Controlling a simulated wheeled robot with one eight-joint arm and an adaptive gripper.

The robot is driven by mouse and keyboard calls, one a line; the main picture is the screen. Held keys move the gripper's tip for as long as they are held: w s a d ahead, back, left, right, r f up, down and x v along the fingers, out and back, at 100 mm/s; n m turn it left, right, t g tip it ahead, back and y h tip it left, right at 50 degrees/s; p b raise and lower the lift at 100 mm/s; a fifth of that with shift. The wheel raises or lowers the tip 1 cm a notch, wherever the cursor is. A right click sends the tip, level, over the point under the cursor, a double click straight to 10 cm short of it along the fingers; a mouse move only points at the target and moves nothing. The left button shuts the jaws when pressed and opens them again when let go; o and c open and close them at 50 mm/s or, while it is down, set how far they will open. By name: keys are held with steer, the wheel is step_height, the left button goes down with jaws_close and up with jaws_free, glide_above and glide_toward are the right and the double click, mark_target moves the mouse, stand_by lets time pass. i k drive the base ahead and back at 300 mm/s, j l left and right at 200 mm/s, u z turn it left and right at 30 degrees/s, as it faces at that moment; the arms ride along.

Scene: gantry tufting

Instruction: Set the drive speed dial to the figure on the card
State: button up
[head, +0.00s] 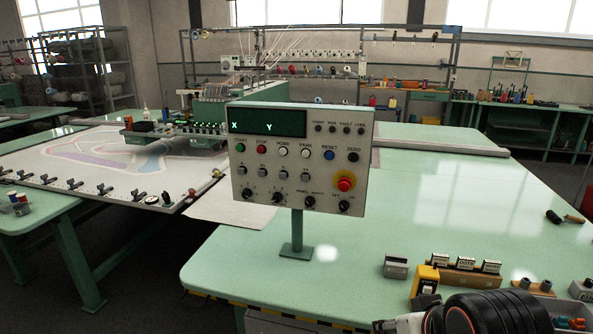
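The control panel (367,160) stands upright on a green post on the table, with a dark display reading X and Y. Along its bottom row are black dials (278,197) with small pointer marks. Their labels are too small to read, so I cannot tell which is the drive speed dial. No card with a readable figure shows. Small labelled blocks (466,262) stand on a wooden strip at the right. My gripper (385,325) is partly in view at the bottom edge, well below and right of the panel; its fingers are mostly cut off.
A red emergency button on a yellow base (345,181) sits just above the right dials. A yellow box (424,283) and a grey block (396,267) stand near my arm. The green table (450,195) is largely clear. A tufting frame (110,160) lies at left.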

mark_target(246, 193)
steer(key=i+l, duration=0.1)
steer(key=l, duration=0.65)
steer(key=i+l, duration=0.15)
steer(key=l, duration=0.25)
steer(key=i+l+z, duration=0.1)
steer(key=l, duration=0.3)
steer(key=i+l, duration=0.1)
steer(key=l, duration=0.25)
